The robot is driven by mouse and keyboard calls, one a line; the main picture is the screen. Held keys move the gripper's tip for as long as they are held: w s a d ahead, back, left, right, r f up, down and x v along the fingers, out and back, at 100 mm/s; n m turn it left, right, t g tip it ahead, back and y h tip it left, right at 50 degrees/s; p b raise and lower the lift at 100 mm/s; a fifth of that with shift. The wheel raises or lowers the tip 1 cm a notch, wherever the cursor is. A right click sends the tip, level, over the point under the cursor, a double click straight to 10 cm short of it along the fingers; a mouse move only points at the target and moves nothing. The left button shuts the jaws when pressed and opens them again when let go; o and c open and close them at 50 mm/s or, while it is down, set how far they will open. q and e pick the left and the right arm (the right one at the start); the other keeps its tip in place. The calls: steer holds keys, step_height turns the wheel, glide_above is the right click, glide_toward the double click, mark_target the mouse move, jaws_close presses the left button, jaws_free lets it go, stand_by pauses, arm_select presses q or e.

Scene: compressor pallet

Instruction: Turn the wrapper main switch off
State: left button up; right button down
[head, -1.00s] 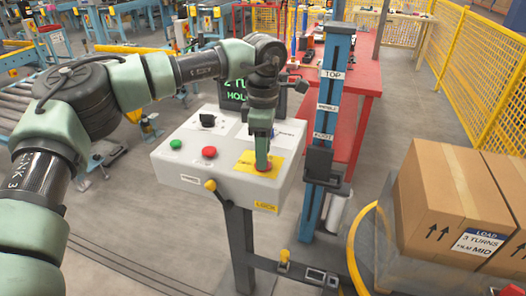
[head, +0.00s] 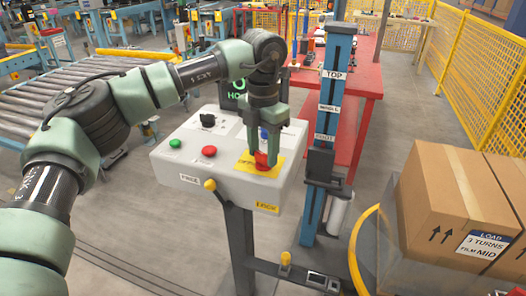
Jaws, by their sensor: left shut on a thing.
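The wrapper control box (head: 180,160) is a light grey sloped panel on a dark post. At its right is a yellow plate (head: 244,165) with the red main switch knob (head: 262,159) on it. My left gripper (head: 264,148) points down over the plate, with its fingers shut on the red knob. The fingers hide part of the knob, so its exact position and the plate's markings cannot be read. A blue and white patch shows between the fingers. My right gripper is not in view.
The panel also has a green button (head: 175,143), a red button (head: 209,151) and a black selector (head: 207,121). A blue mast (head: 331,90) stands close right of the box. A carton (head: 440,205) is at the right, with yellow fencing (head: 485,80) behind.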

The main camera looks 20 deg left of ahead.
mark_target(263, 154)
arm_select(q)
steer(key=n, duration=0.4)
steer(key=shift+r+n+b, duration=0.15)
steer(key=shift+n+b, duration=0.15)
stand_by(0.5)
steer(key=o, duration=1.4)
step_height(263, 154, up, 8)
steer(key=shift+f, duration=0.15)
